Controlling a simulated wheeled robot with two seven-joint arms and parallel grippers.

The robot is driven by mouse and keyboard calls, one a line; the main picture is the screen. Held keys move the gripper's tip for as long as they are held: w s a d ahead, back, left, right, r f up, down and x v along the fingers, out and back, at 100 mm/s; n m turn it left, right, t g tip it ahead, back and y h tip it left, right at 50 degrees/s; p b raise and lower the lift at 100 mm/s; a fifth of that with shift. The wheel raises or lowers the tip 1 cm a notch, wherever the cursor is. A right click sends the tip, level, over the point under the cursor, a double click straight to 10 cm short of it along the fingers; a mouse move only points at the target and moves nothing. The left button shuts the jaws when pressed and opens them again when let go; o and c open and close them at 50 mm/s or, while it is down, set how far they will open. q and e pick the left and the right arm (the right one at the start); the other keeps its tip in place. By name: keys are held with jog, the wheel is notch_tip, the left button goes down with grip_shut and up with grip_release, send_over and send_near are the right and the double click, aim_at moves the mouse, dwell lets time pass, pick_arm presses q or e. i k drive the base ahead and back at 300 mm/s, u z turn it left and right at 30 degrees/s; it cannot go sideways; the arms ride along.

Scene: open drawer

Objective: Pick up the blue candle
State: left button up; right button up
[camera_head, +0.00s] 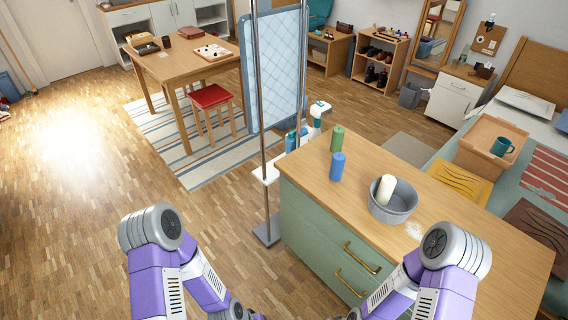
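The blue candle (337,167) stands upright on the wooden top of the green cabinet (432,198), near its left edge. A green candle (337,139) stands upright just behind it. A white candle (385,189) leans in a grey bowl (393,208) to the right. My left arm comes in from the lower left and my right arm from the lower right. Both fold down toward the bottom edge, and neither gripper's fingertips show. Neither visible arm touches the blue candle.
The cabinet front has drawers with brass handles (361,259). A metal stand with a blue quilted panel (273,68) rises left of the cabinet. A bed with a wooden tray (489,140) lies to the right. The cabinet top's right part is mostly clear.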

aim_at(338, 160)
jog(key=u, duration=1.45)
jog(key=i, duration=1.5)
jog(key=z, duration=1.55)
